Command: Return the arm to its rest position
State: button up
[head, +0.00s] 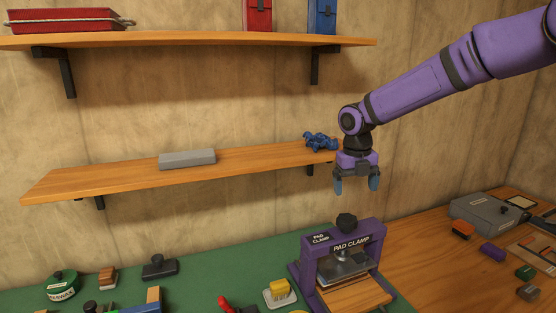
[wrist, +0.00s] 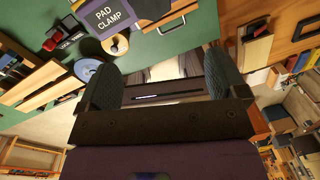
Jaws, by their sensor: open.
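My gripper (head: 357,184) hangs from my purple arm, which reaches in from the upper right in the head view. Its blue fingertips point down and stand apart, with nothing between them. It is in front of the right end of the lower shelf (head: 110,178) and above the purple pad clamp (head: 347,242). In the wrist view the two dark fingers of my gripper (wrist: 163,78) are spread and empty, with the pad clamp (wrist: 112,18) at the top.
A grey block (head: 187,159) and a blue object (head: 320,141) lie on the lower shelf. The upper shelf (head: 200,40) holds a red tray (head: 62,20) and two boxes. Several items crowd the green mat (head: 200,280). A grey case (head: 488,212) stands at the right.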

jog(key=s+d+r+n+t, duration=0.1)
jog(key=s+r+n, duration=0.3)
jog(key=s+n, duration=0.7)
jog(key=s+d+r+n+t, duration=0.2)
jog(key=s+d+r+n, duration=0.1)
jog(key=s+n, duration=0.9)
jog(key=s+d+r+n+t, duration=0.2)
jog(key=s+r+n, duration=0.4)
jog(key=s+n, duration=0.6)
jog(key=shift+d+y, duration=0.4)
jog(key=shift+d, duration=0.05)
jog(key=shift+c, duration=0.2)
